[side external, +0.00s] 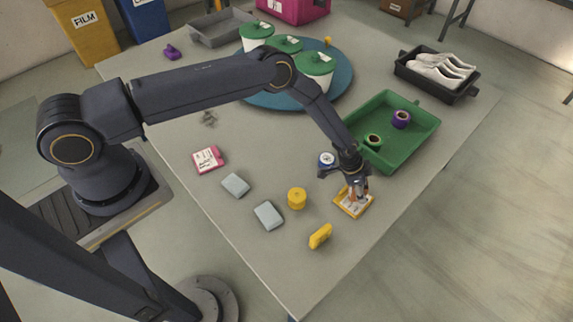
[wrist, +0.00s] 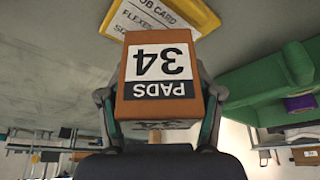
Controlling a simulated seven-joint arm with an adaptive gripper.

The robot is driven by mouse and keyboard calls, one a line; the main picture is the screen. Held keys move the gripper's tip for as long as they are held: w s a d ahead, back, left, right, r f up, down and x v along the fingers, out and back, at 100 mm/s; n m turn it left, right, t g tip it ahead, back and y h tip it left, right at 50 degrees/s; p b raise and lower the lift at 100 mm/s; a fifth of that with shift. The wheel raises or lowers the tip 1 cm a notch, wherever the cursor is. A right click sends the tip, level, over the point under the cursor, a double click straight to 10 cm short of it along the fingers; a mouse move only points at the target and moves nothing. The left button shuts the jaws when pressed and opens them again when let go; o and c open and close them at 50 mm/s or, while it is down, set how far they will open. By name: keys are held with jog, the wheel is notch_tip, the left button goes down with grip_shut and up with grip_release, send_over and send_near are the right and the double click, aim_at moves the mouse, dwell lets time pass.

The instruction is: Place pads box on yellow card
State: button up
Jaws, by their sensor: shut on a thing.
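The pads box (wrist: 157,72) is orange-brown with a white label reading PADS 34, upside down in the wrist view. My gripper (wrist: 160,95) is shut on it, one finger on each side. The yellow card (side external: 341,204) is a yellow-framed job card with white paper, lying near the table's front right edge. It also shows behind the box in the wrist view (wrist: 203,13), partly hidden by it. In the side view my gripper (side external: 357,188) is over the card with the box; I cannot tell whether the box touches it.
A green tray (side external: 425,137) with purple and green rolls lies just behind. A blue-and-white roll (side external: 326,159), a yellow cylinder (side external: 297,198), a yellow item (side external: 320,236) and grey blocks (side external: 268,215) are to the left. A dark shoe tray (side external: 469,94) stands farther back.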

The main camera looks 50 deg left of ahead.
jog(key=shift+f, duration=0.35)
jog(key=shift+f, duration=0.4)
jog(key=o, duration=1.2)
jog(key=shift+r, duration=0.1)
jog(key=s+a+r+n+y, duration=0.1)
jog(key=s+a+r, duration=0.3)
jog(key=r, duration=1)
jog(key=s+a+r+n+t+y, duration=0.1)
jog(key=s+a+r, duration=0.35)
jog(key=r, duration=0.95)
jog(key=s+a+r+n, duration=0.2)
jog(key=a+r, duration=0.4)
jog(key=r, duration=0.8)
jog(key=s+a+r+n, duration=0.1)
jog(key=s+a+r, duration=0.1)
jog(key=s, duration=0.5)
jog(key=s+a+r+n+t, duration=0.1)
jog(key=s+a+r+n, duration=0.1)
jog(key=s+r, duration=0.2)
jog(key=s+a+r+n+y, duration=0.1)
jog(key=s+a+r+n, duration=0.1)
jog(key=s, duration=0.9)
jog(key=shift+a+r, duration=0.4)
jog(key=shift+a, duration=0.15)
